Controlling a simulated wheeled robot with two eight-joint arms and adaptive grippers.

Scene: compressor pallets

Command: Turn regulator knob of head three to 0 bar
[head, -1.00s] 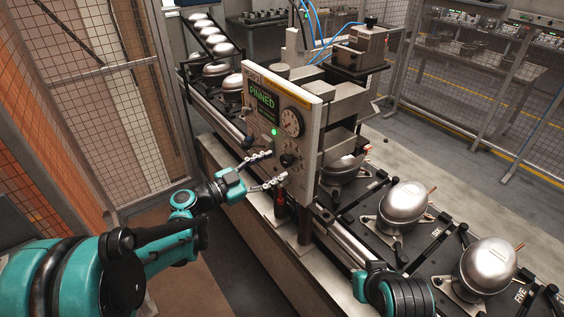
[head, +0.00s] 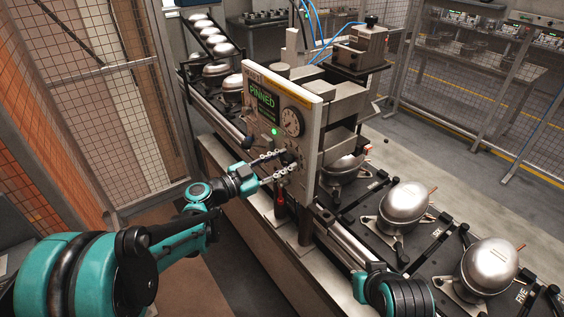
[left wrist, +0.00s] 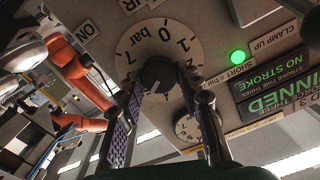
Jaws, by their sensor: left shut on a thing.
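The regulator knob (left wrist: 157,72) is dark and round, at the middle of a pale dial plate (left wrist: 182,38) marked 0 bar, 1 and 2. I cannot read clearly where the knob points. My left gripper (head: 286,161) is at the lower part of the upright panel (head: 312,150), its fingers on either side of the knob. In the left wrist view its two fingers (left wrist: 160,92) are shut on the knob. In the head view the fingers largely hide the knob. My right gripper is out of view; only part of my right arm shows at the bottom.
A green lamp (head: 275,132), a PINNED display (head: 264,100) and a round gauge (head: 292,121) sit on the panel above the knob. A red-handled object (head: 280,197) hangs below it. Silver compressors (head: 404,202) stand on pallets to the right. Mesh fencing encloses the left side.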

